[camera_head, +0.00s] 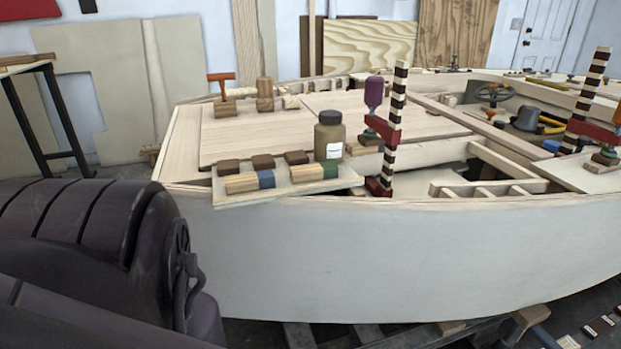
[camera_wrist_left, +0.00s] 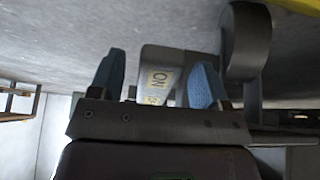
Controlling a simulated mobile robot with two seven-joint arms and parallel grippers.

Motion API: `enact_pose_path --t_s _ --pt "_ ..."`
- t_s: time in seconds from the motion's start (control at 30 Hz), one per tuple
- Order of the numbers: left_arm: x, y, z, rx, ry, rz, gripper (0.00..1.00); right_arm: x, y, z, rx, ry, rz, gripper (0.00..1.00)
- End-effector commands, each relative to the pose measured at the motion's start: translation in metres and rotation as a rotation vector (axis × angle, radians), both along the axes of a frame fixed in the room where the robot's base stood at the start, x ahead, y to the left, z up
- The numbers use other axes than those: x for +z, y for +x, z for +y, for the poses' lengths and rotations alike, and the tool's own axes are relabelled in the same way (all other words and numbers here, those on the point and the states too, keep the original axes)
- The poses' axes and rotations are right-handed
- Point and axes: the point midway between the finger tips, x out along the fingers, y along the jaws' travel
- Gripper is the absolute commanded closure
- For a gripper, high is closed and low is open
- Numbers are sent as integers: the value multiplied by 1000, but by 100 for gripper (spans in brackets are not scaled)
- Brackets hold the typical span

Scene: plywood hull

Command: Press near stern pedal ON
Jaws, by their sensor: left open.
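A grey pedal-like plate (camera_wrist_left: 165,58) with a pale label reading "ON" shows in the left wrist view, between the two blue fingertips of my left gripper (camera_wrist_left: 160,68). The gripper is open, with one finger on each side of the label. I cannot tell whether the fingers touch the plate. The lower part of the plate and label is hidden behind the gripper body. A dark rounded piece (camera_wrist_left: 247,45) stands close on the right of the plate. The head view shows neither the pedal clearly nor either gripper. My right gripper is in no view.
The pale hull (camera_head: 400,255) fills the middle of the head view. A dark-legged table (camera_head: 62,115) stands at left.

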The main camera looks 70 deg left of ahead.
Motion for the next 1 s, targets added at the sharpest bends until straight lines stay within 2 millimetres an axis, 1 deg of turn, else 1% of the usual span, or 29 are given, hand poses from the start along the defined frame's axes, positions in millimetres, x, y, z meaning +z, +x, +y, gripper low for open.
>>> enact_pose_path --t_s 0.13,0.27,0.33,0.47,0.8,1.0 --pt "2 0 1 0 1 -1 30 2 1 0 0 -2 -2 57" --pt "11 -1 1 1 0 -5 30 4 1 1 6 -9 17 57" --pt "18 -3 1 0 0 -7 30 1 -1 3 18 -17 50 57" --pt "34 -6 1 0 0 -14 30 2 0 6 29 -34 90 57" --pt "74 -27 3 1 -1 -14 30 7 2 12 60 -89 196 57" --pt "90 -40 3 1 -1 -9 30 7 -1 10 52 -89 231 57"
